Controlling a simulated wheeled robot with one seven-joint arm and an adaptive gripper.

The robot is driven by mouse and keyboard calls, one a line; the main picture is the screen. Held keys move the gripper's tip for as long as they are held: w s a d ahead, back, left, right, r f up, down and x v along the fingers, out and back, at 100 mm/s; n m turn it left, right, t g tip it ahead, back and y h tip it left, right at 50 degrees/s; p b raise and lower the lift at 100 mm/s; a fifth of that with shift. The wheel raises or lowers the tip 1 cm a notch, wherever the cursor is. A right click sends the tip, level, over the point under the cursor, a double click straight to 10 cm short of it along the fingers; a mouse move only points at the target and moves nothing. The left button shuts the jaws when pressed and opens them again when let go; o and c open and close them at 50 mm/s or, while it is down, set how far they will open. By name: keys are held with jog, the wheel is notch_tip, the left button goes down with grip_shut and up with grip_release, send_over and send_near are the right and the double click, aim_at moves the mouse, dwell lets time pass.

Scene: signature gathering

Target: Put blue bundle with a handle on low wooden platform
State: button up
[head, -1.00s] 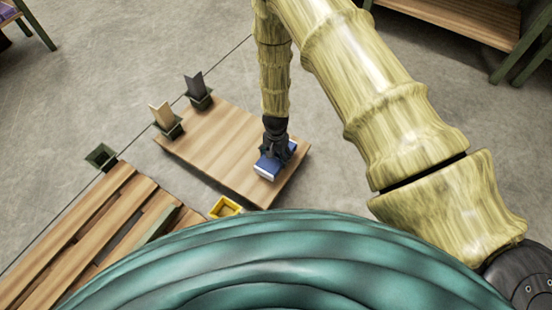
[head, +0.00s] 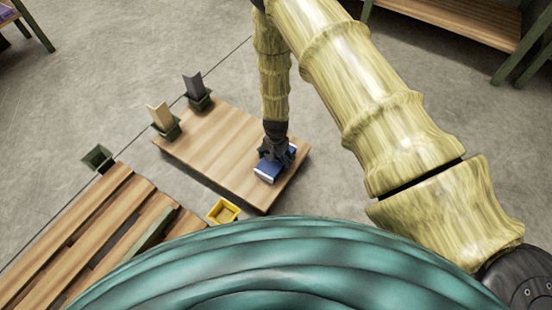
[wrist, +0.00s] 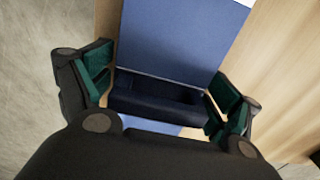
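The blue bundle (head: 273,173) lies on the low wooden platform (head: 215,140), near its right end. It has a blue cover and a pale edge facing the front. In the wrist view the blue bundle (wrist: 185,35) fills the top middle, with its dark handle (wrist: 155,98) across it. My gripper (wrist: 160,95) is at the handle, its green-padded fingers spread wide, one beside each end. Whether the pads touch the handle is hard to tell. In the head view my gripper (head: 273,155) is right over the bundle and hides part of it.
Two green holders stand along the platform's left side, one with a tan piece (head: 160,116) and one with a dark piece (head: 194,87). A yellow bin (head: 223,211) sits in front. A slatted wooden pallet (head: 85,230) lies at lower left, with a green bin (head: 98,157) behind it.

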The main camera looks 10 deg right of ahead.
dwell(0.3)
notch_tip(320, 180, up, 12)
jog(key=p, duration=0.5)
jog(key=shift+r, duration=0.15)
jog(key=shift+s, duration=0.1)
jog(key=s+d+f+n+h, duration=0.15)
jog(key=s+d, duration=0.25)
jog(key=s, duration=0.4)
jog(key=s+d+f+n+y, duration=0.1)
jog(key=s+d+f+n, duration=0.2)
jog(key=s, duration=0.5)
jog(key=s+d+r+n, duration=0.1)
jog(key=s+n, duration=0.1)
jog(key=s, duration=0.7)
jog(key=s+d+r+n, duration=0.1)
jog(key=s+r+n, duration=0.1)
jog(key=s, duration=0.8)
jog(key=shift+s, duration=0.2)
